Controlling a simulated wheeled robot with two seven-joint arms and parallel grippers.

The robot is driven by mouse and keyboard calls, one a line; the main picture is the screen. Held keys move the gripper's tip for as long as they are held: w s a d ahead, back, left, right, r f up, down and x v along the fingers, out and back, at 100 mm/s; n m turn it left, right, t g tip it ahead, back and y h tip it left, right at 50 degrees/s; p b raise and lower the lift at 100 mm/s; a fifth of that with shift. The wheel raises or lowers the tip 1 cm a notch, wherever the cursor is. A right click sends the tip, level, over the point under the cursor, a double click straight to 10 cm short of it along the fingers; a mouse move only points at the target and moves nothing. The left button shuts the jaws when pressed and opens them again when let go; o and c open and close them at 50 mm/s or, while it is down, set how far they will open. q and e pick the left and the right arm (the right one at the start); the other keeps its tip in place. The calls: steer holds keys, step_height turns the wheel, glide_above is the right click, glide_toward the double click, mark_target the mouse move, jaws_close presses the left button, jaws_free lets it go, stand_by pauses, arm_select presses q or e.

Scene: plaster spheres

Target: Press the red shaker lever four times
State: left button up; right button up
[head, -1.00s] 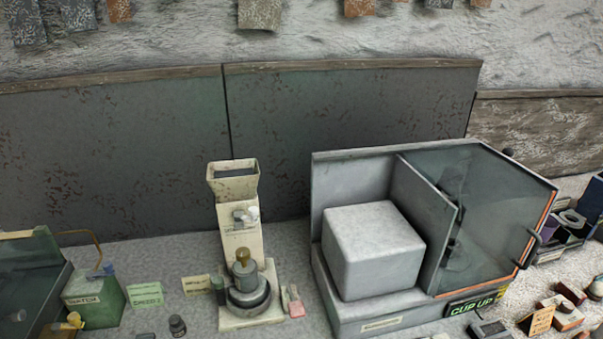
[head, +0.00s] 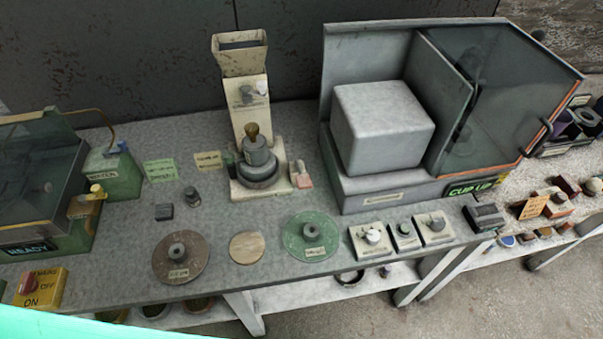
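A cream hopper machine (head: 254,135) stands at the back of the bench, with a square open top and a grey domed pot with a brass knob (head: 258,155) on its base. A red knob (head: 29,283) is on the yellow ON/OFF box at the lower left. Neither of my grippers is in view.
A grey cabinet with a glass front (head: 490,95) and a CUP UP sign stands to the right. Round pads (head: 180,257), (head: 246,248) and small control boxes (head: 372,240) line the front edge. A green READY machine (head: 40,190) is at left. A teal surface (head: 90,327) crosses the bottom-left corner.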

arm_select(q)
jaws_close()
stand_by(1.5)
